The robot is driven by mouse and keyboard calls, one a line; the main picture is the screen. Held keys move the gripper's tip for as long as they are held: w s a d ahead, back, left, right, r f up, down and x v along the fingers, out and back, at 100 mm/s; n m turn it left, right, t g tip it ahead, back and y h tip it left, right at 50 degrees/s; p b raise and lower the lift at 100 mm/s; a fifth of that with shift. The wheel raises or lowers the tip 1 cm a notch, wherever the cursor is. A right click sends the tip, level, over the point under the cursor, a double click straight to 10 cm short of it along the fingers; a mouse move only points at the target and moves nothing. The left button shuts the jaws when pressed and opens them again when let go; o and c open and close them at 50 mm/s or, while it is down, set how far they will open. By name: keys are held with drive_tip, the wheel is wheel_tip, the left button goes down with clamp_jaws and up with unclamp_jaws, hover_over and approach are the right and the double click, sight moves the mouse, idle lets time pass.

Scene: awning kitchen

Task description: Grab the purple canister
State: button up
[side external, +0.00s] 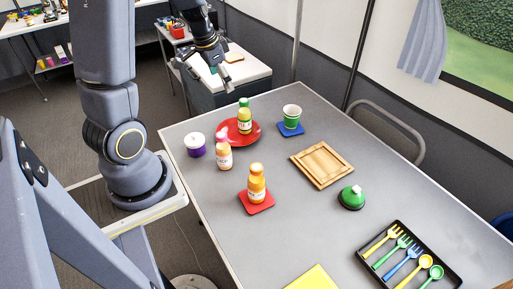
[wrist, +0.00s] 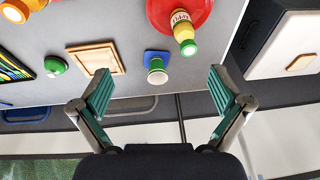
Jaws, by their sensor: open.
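The purple canister (side external: 196,145) has a white lid and stands on the near left edge of the grey table, left of a red plate (side external: 243,131). I cannot make it out in the wrist view. My gripper (side external: 222,73) is raised above the far end of the table, beyond the plate and well away from the canister. In the wrist view my gripper (wrist: 160,92) has its two green-padded fingers spread wide with nothing between them in its grip.
A yellow bottle (side external: 245,118) with a green cap stands on the plate. A green cup (side external: 291,117), wooden board (side external: 322,164) and cutlery tray (side external: 447,270) lie further right.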

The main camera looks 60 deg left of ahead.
sight(194, 135)
drive_tip(key=s+a+f+n+g, duration=0.3)
drive_tip(key=s+a+f, duration=0.3)
drive_tip(key=s+f, duration=0.45)
drive_tip(key=shift+h, duration=0.4)
drive_tip(key=f, duration=1.1)
drive_tip(key=shift+w+a+f, duration=0.15)
drive_tip(key=shift+w+a, duration=0.05)
drive_tip(key=shift+w, duration=0.1)
drive_tip(key=f, duration=0.6)
drive_tip(key=shift+s+a, duration=0.1)
drive_tip(key=shift+a, duration=0.25)
drive_tip(key=shift+r, duration=0.1)
drive_tip(key=c, duration=1.3)
